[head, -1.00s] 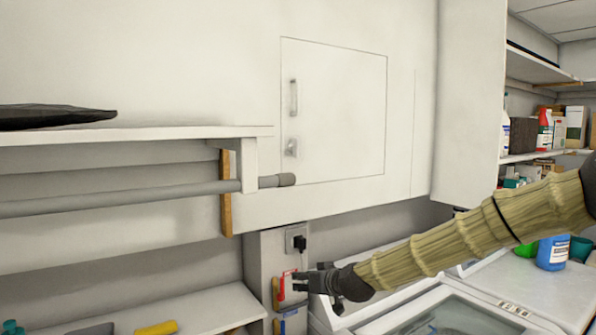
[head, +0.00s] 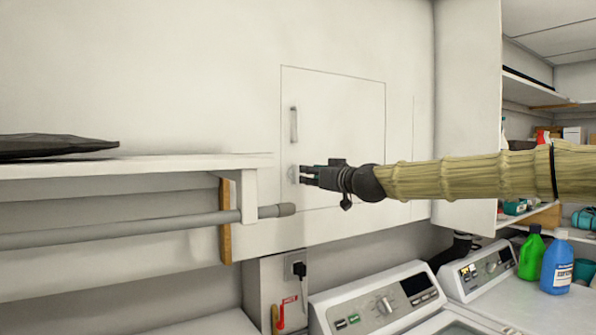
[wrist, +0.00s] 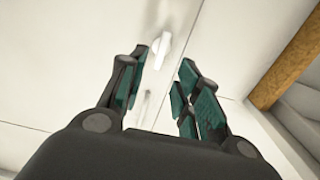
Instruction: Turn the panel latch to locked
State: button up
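The panel (head: 345,120) is a white square door set flush in the white wall in the head view. The panel latch (head: 293,174) is a small pale knob near its left edge, below a vertical bar handle (head: 294,124). My gripper (head: 304,175) is at latch height, close to its right side, and partly covers it in the head view. In the wrist view my gripper (wrist: 165,75) is open with nothing between its fingers. The latch (wrist: 161,48) shows just beyond the fingertips, nearer the left finger. Contact cannot be told.
A white shelf (head: 130,164) with a grey rod (head: 120,229) beneath it ends just left of the panel. Washing machines (head: 380,305) stand below, with a green bottle (head: 531,253) and a blue bottle (head: 556,265) at right. The wall above the panel is clear.

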aim_at(298, 173)
jog(key=shift+p+x, duration=1.7)
jog(key=shift+x, duration=2.2)
grip_shut()
